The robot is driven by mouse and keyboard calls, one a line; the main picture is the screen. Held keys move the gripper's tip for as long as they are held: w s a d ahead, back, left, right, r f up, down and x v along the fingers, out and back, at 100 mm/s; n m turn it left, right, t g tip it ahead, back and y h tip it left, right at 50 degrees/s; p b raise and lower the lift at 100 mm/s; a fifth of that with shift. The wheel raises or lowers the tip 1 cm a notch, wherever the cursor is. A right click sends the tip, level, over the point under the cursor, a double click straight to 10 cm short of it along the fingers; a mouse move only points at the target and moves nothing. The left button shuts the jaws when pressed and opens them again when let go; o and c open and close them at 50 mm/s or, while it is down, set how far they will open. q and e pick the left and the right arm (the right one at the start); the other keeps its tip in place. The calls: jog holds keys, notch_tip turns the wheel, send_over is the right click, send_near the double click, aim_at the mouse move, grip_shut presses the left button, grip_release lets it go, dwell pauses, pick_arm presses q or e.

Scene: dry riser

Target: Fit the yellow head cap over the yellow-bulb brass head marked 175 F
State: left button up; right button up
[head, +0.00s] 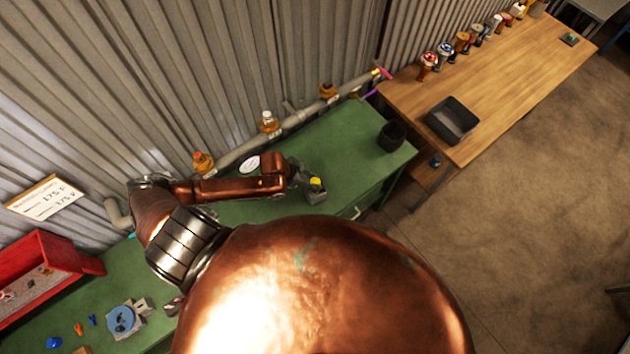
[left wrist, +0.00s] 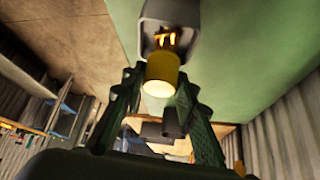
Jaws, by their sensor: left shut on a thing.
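My left gripper (head: 313,190) reaches over the green bench, with the yellow head cap (head: 317,182) at its jaws. In the left wrist view, the yellow cap (left wrist: 162,75) sits between the two fingers of my left gripper (left wrist: 160,88), which is shut on it. Brass heads stand on the grey pipe along the wall: a left one (head: 203,162), a middle one with a pale top (head: 268,122) and a right one (head: 328,91). Their bulb colours are too small to tell. My right gripper is not in view.
A sign reading 175 F (head: 45,198) leans at the wall above a red box (head: 45,270). A black cup (head: 392,137) stands on the green bench (head: 340,150). A wooden table (head: 520,75) carries a black tray (head: 452,120) and several heads.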

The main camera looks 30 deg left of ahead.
pick_arm(q)
jog(key=shift+f, duration=0.9)
dwell(0.5)
jog(key=o, duration=0.8)
jog(key=v, duration=1.2)
